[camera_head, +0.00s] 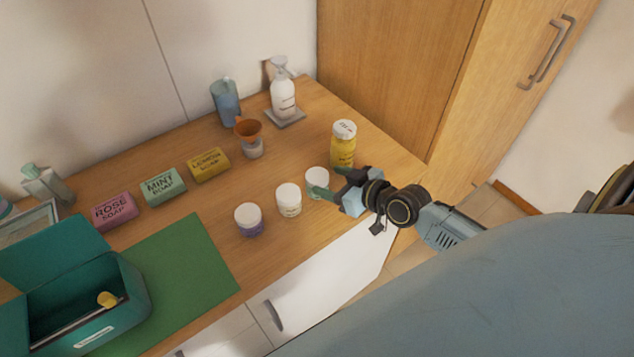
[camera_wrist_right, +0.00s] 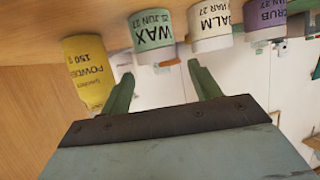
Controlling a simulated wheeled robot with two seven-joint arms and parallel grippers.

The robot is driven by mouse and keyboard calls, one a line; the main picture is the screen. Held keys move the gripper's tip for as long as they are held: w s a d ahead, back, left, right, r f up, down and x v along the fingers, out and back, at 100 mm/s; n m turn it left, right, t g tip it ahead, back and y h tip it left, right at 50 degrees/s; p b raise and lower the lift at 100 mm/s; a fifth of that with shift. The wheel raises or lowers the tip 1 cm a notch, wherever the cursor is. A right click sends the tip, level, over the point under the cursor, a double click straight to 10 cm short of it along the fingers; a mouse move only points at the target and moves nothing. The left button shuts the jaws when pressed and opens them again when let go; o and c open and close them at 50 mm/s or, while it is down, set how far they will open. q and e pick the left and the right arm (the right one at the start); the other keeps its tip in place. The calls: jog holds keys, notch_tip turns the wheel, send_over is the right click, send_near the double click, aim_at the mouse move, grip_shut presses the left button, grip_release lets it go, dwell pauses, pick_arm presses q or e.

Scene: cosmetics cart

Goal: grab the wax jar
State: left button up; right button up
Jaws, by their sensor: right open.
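The wax jar (camera_head: 317,180) stands upright near the front edge of the wooden counter, with a white lid showing in the head view. In the right wrist view, which looks upside down, the wax jar (camera_wrist_right: 153,40) shows a pale green label reading WAX. My right gripper (camera_head: 331,181) is open right beside the jar and hides part of it. In the right wrist view its two green fingers (camera_wrist_right: 161,73) point toward the jar, spread apart with nothing held. I cannot tell whether they touch it. My left gripper is not in view.
A yellow powder bottle (camera_head: 343,147) stands close behind the right gripper. The balm jar (camera_head: 289,203) and scrub jar (camera_head: 249,221) stand left of the wax jar. Several soaps, an orange-topped cup (camera_head: 249,138) and a pump bottle (camera_head: 283,95) are farther back. A teal box (camera_head: 130,285) is at lower left.

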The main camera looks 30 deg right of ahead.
aim_at(320, 177)
jog(key=shift+d+f+x, duration=0.1)
jog(key=shift+x, duration=1.8)
jog(key=shift+d+f+x, duration=0.15)
jog(key=shift+x, duration=1.7)
jog(key=shift+c, duration=0.3)
jog(key=c, duration=0.7)
